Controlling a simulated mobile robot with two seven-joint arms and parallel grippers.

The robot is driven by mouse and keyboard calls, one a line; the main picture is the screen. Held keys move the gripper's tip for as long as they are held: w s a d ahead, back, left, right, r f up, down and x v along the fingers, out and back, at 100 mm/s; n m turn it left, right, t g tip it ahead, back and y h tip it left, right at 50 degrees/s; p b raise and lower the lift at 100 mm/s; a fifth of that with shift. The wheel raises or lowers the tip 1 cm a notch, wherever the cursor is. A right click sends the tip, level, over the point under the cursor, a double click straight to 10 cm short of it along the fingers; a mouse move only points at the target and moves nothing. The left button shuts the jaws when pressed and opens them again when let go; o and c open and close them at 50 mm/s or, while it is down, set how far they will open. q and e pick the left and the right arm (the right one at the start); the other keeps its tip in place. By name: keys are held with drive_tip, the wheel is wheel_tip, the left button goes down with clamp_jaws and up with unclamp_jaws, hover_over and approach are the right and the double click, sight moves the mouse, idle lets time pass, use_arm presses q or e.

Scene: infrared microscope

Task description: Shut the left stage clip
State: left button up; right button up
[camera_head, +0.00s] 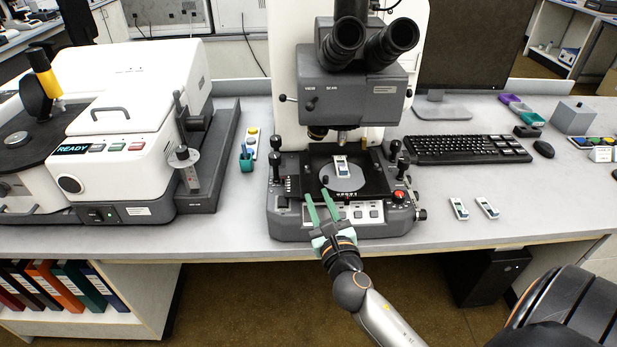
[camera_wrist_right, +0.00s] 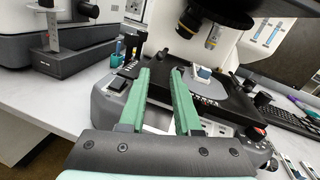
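The microscope stage (camera_head: 371,188) is a black plate with a round grey disc (camera_head: 346,184) on it. A white and blue sample holder (camera_head: 341,163) lies on the disc's far part; it also shows in the right wrist view (camera_wrist_right: 203,72). A small dark knob (camera_head: 325,180) sits at the disc's left edge; it may belong to the left stage clip, whose position I cannot make out. My right gripper (camera_head: 318,194) has green fingers, spread apart and empty. It is over the front left of the microscope base, short of the disc; in the right wrist view (camera_wrist_right: 161,70) its fingertips point toward the stage. My left gripper is out of view.
The microscope head (camera_head: 352,80) and its objectives overhang the stage. Joysticks (camera_head: 394,148) and a red button (camera_head: 398,196) stand at the base's right. Two more holders (camera_head: 459,208) lie on the bench. A keyboard (camera_head: 465,149) is at right, a white instrument (camera_head: 150,90) at left.

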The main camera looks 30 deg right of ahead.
sight(308, 175)
drive_tip(key=x, duration=0.7)
drive_tip(key=shift+w+d, duration=0.15)
drive_tip(key=shift+w, duration=0.2)
clamp_jaws()
drive_tip(key=shift+f, duration=0.1)
idle(0.9)
